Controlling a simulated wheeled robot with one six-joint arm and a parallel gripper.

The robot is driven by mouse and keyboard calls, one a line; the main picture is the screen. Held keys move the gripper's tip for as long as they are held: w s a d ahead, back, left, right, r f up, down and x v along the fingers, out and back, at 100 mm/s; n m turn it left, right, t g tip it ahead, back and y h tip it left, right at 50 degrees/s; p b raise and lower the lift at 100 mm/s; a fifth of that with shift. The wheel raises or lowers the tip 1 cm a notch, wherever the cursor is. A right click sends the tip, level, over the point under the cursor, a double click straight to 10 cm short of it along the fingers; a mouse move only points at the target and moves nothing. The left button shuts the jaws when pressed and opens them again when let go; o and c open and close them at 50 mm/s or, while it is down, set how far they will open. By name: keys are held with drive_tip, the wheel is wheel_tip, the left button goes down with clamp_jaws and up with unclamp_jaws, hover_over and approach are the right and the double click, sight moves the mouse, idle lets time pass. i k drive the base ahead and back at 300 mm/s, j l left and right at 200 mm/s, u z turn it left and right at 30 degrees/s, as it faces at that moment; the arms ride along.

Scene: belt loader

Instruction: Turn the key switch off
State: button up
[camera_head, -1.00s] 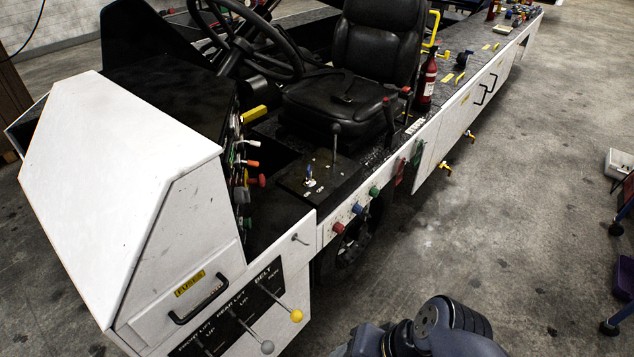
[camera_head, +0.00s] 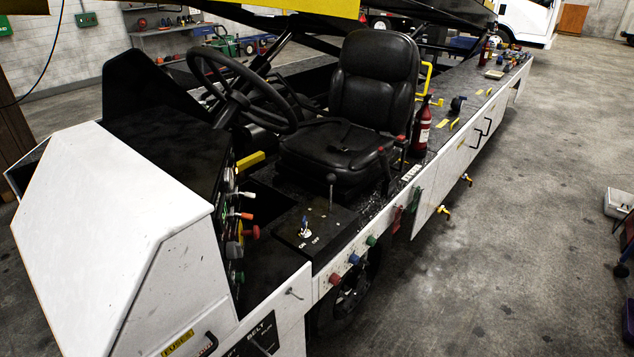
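The key switch (camera_head: 305,227) sits on top of a black box (camera_head: 290,238) in front of the driver's seat. It shows as a small pale and blue piece. The white words ON and OFF are printed beside it, ON to the left and OFF to the right. The key is too small for me to tell which word it points to. My gripper is not in view, so I cannot see its state or its distance from the switch.
A lever (camera_head: 332,190) stands just behind the switch. The steering wheel (camera_head: 240,90) and seat (camera_head: 350,150) lie beyond. Coloured knobs (camera_head: 354,259) line the white side panel below. The white front cowl (camera_head: 105,235) is at left.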

sight(302, 232)
drive_tip(key=i+u, duration=0.65)
drive_tip(key=i, duration=0.15)
